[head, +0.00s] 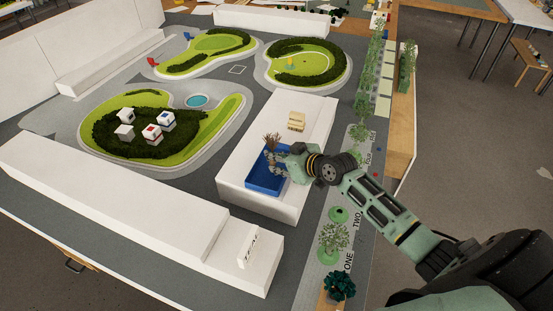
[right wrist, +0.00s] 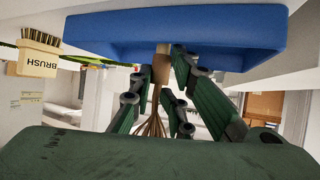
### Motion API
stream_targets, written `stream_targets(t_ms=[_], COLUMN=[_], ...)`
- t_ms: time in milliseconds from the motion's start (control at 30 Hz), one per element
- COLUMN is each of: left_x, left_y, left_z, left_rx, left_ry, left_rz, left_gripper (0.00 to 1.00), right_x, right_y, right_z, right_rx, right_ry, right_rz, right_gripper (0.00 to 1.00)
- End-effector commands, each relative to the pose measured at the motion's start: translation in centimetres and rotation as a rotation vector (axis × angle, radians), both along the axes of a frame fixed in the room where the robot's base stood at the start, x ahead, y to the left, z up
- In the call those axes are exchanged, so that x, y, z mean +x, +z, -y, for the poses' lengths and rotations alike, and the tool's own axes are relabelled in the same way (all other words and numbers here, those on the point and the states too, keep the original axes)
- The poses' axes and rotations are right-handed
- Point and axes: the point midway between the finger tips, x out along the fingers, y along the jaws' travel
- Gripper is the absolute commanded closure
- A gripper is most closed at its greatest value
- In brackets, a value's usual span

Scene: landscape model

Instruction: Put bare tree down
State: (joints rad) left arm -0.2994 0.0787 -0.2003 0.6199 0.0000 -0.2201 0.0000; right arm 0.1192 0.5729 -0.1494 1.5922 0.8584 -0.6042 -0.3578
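The bare tree (head: 271,141) has thin brown branches and shows upright at the back end of the blue tray (head: 262,188) in the head view. In the right wrist view, which is turned upside down, its trunk (right wrist: 158,67) stands between the fingers, with the branches pointing down the picture. My right gripper (head: 283,163) is closed in around the trunk, over the tray (right wrist: 180,28). I cannot tell whether the tree's foot touches the tray's floor. My left gripper is not in view.
The tray sits on a white block (head: 232,157). A wooden brush (head: 296,121) lies behind it and shows in the wrist view (right wrist: 40,52). Small leafy trees (head: 334,237) line the strip marked ONE and TWO. Green model islands (head: 160,125) lie to the left.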

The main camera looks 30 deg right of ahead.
Motion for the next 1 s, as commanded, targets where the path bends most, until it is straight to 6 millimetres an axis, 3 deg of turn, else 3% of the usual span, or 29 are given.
stream_targets(t_ms=[200, 567, 767, 1000], left_x=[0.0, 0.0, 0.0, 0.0], left_y=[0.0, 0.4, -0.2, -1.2], left_z=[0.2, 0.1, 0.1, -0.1], left_rx=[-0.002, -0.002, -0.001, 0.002], left_ry=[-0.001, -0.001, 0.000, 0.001], left_rz=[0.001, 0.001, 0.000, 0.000], left_gripper=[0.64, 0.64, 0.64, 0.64], right_x=[0.0, 0.0, -2.1, -6.4], right_y=[0.0, 0.4, 1.3, 3.7], right_z=[0.0, 0.0, 0.8, 2.2], right_rx=[0.000, 0.000, -0.004, -0.004], right_ry=[0.000, 0.000, 0.001, 0.000], right_rz=[-0.001, 0.000, -0.001, -0.003], right_gripper=[0.64, 0.64, 0.64, 0.64])
